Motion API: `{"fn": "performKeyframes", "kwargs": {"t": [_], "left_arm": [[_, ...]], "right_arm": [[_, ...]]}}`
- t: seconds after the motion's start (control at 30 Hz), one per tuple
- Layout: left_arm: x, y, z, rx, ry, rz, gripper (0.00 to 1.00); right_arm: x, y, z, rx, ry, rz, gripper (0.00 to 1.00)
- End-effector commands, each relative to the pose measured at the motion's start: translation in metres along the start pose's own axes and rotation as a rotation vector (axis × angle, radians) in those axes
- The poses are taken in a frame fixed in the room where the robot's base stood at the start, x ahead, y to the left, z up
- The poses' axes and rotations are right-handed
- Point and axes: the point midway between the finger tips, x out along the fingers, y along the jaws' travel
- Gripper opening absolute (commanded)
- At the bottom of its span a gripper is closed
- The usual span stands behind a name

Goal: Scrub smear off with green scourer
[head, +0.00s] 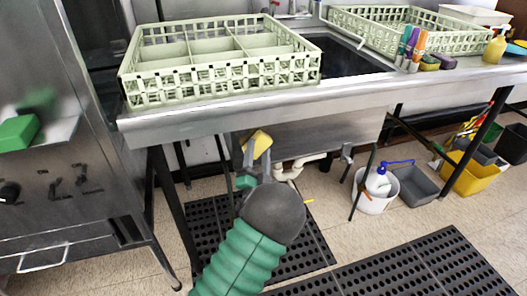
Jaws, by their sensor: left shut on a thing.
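My left gripper (256,168) is in front of the sink basin, below the counter's front edge. It is shut on a yellow pad-like thing (261,141), which sticks out above its fingers. A small green patch shows beside the fingers, but I cannot tell whether it is part of the pad or of my gripper. Dark zigzag marks (75,187) show on the steel machine front at the left, apart from the gripper; I cannot tell whether they are the smear. A bright green block (17,132) is at the machine's ledge. My right gripper is out of view.
Bottles and sponges (441,62) sit on the right. Below are a white bucket (374,203), a yellow bucket (468,178) and black mats (430,265).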

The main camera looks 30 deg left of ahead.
Motion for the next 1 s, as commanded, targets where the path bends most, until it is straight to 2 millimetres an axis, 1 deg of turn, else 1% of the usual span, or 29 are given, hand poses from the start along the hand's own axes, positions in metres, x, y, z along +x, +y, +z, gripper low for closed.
{"fn": "performKeyframes", "kwargs": {"t": [0.03,0.07,0.17,0.27,0.5,0.77,1.0], "left_arm": [[0.003,-0.006,-0.005,0.000,0.001,-0.003,0.17],[0.004,-0.008,-0.007,0.000,0.001,-0.003,0.17],[0.005,-0.009,-0.010,0.000,0.001,-0.002,0.17],[0.006,-0.003,-0.012,-0.001,0.003,-0.002,0.17],[0.017,0.016,-0.026,-0.002,0.002,0.000,0.17],[0.022,0.025,-0.034,-0.001,0.002,0.000,0.17],[0.030,0.043,-0.051,-0.002,0.002,0.000,0.17]], "right_arm": [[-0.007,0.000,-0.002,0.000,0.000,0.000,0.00],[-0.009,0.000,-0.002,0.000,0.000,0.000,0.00],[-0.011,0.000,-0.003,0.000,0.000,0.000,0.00],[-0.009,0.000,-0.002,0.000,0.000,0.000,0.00],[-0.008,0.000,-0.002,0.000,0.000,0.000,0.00],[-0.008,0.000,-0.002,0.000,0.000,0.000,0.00],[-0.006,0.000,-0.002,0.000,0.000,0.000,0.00]]}}
